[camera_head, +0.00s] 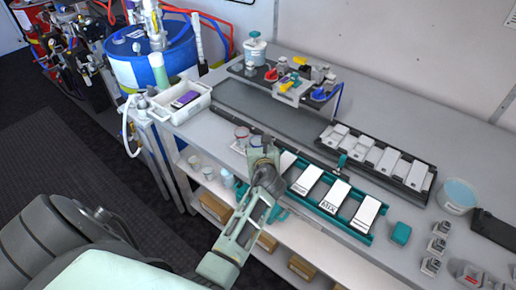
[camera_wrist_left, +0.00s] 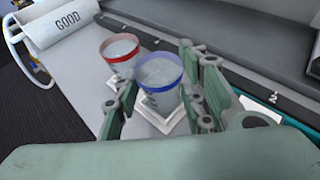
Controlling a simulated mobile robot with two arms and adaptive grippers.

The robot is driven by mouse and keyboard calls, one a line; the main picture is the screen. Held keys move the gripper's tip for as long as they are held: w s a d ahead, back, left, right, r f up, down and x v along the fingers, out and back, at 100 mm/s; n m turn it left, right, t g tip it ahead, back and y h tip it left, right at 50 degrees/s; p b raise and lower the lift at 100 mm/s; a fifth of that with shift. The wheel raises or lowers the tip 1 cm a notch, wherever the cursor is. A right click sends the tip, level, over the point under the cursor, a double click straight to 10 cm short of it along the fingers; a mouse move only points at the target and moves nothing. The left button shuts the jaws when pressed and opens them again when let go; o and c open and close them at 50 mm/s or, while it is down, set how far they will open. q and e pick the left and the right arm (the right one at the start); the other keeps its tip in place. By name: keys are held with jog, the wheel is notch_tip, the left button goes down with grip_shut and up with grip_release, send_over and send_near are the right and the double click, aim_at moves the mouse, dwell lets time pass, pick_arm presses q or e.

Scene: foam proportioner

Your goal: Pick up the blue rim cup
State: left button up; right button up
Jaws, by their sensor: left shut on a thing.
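The blue rim cup (camera_wrist_left: 160,88) is a clear cup with a blue band round its top, standing upright between the fingers of my left gripper (camera_wrist_left: 158,100) in the left wrist view. The fingers are shut on its sides, and a white square pad shows beneath it. In the head view my left gripper (camera_head: 262,160) is at the front edge of the bench and hides most of this cup. A red rim cup (camera_wrist_left: 118,52) stands on its own white pad just beyond, to the left. My right gripper is not in view.
A teal-edged rack of white blocks (camera_head: 335,193) lies right of the gripper. A white tray (camera_head: 183,104) marked GOOD stands to the left. A dark raised strip (camera_head: 270,117) runs behind the cups. Small cups (camera_head: 208,173) stand on the lower shelf.

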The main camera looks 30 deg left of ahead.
pick_arm(q)
jog(key=shift+c, duration=1.2)
